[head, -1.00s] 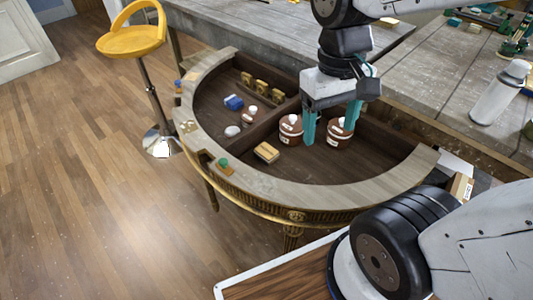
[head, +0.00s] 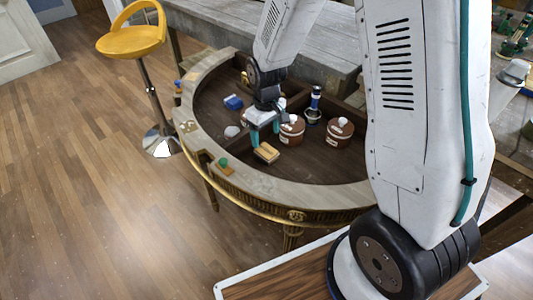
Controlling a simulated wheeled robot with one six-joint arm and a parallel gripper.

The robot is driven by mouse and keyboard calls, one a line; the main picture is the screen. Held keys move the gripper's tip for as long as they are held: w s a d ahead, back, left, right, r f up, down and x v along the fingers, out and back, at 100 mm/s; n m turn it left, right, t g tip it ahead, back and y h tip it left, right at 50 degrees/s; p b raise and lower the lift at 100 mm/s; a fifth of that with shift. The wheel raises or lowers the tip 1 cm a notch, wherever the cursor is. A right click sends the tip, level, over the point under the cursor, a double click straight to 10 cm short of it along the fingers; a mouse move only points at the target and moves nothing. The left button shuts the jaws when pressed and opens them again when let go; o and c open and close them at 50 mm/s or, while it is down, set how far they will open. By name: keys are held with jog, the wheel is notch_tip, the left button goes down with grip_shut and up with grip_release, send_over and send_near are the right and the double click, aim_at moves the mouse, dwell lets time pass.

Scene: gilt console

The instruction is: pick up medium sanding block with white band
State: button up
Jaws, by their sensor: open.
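A small tan block (head: 266,153) lies on the dark floor of the half-round console (head: 330,194), towards its front. It looks like the sanding block, but its band is too small to make out surely. My gripper (head: 263,134) points down with teal fingers apart, just behind and above the block in the picture. Nothing shows between the fingers, and I see no clear contact with the block. A blue block (head: 233,102) lies farther back to the left.
Two brown tubs with white tops, one left (head: 292,133) and one right (head: 339,134), stand right of my gripper. A dark blue and white upright item (head: 314,106) stands behind them. A raised rim encloses the console; a yellow stool (head: 132,38) stands left.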

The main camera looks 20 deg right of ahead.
aim_at(266, 150)
notch_tip(266, 150, down, 8)
jog(key=shift+s+r, duration=0.1)
jog(key=shift+s, duration=0.05)
jog(key=c, duration=1.1)
jog(key=shift+c, duration=0.2)
notch_tip(266, 150, up, 10)
jog(key=shift+r, duration=0.1)
jog(key=o, duration=0.5)
jog(key=c, duration=0.3)
